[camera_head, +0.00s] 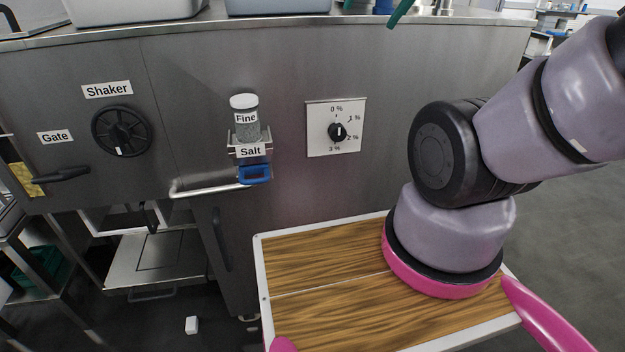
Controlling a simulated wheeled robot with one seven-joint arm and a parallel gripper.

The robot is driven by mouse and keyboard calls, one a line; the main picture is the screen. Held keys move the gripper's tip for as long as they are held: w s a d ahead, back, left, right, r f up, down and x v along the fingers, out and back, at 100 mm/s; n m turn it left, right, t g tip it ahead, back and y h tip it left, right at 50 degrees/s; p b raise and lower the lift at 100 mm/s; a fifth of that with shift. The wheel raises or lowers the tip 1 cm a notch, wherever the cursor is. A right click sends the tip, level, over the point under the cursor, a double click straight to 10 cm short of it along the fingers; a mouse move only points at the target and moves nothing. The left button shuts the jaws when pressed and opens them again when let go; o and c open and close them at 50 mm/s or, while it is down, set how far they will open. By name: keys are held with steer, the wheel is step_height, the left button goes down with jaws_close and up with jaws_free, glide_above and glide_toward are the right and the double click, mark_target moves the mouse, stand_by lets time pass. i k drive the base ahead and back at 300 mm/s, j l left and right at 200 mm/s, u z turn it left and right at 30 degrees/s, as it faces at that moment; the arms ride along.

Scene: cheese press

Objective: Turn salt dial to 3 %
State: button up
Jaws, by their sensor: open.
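The salt dial is a small black knob (338,132) on a square white plate (318,143) set in the steel front panel. The plate reads 0 % at the top, 1 % at upper right, 2 % at lower right and 3 % at the bottom. A white mark shows on the knob, but it is too small to tell exactly where it points. My grey arm rises at the right, and its far end leaves the picture. My gripper is not in view. Nothing is seen touching the dial.
A steel rail (205,190) juts out below. Farther left are the black Shaker wheel (121,131) and the Gate lever (62,176). The space before the dial is clear.

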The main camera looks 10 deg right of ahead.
mark_target(337, 132)
steer(key=i+l, duration=0.15)
steer(key=l, duration=0.25)
steer(key=i+l+z, duration=0.15)
steer(key=l, duration=0.25)
steer(key=i+l, duration=0.1)
steer(key=l, duration=0.3)
steer(key=i+l+z, duration=0.15)
steer(key=l, duration=0.25)
